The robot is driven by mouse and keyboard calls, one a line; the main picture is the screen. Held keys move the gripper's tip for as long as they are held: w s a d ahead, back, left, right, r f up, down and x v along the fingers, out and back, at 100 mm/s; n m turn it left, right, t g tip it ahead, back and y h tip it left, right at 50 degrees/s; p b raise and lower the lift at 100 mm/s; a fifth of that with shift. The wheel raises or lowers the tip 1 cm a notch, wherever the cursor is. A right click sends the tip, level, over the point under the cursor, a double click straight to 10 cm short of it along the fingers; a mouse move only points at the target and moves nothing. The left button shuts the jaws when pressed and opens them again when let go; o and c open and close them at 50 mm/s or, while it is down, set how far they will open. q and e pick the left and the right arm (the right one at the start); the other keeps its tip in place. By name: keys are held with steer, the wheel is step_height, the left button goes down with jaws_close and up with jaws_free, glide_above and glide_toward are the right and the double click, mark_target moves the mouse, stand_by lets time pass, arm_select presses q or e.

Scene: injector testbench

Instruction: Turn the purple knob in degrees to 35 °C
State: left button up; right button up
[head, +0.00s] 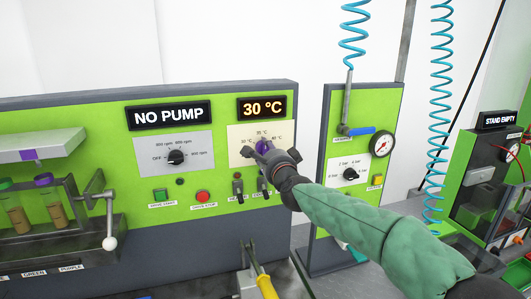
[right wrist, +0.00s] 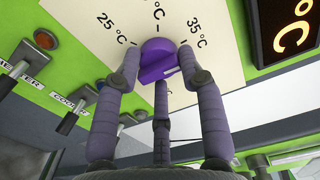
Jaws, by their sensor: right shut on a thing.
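The purple knob (head: 263,148) sits on a cream dial plate on the green bench panel. In the right wrist view the knob (right wrist: 158,58) lies between my fingers, with 25 °C printed to its left and 35 °C to its right. The middle label is cut off by the frame edge. The orange display (head: 262,107) above the plate reads 30 °C. My right gripper (head: 270,158) is shut on the knob, one finger on each side and a third below. My left gripper is not in view.
Left of the dial are a NO PUMP display (head: 168,115) and a black rpm knob (head: 176,157). Small toggle levers (head: 238,189) sit just below the dial plate. A yellow-handled tool (head: 266,286) is at the bottom. A gauge panel (head: 382,146) stands to the right.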

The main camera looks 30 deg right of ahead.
steer(key=o, duration=1.1)
steer(key=shift+d+r, duration=0.2)
steer(key=shift+r, duration=0.05)
steer(key=shift+o, duration=0.4)
steer(key=shift+d+f, duration=0.15)
steer(key=shift+s+a, duration=0.15)
steer(key=shift+a, duration=0.05)
steer(key=v, duration=1.1)
steer(key=shift+s, duration=0.4)
steer(key=shift+a, duration=0.1)
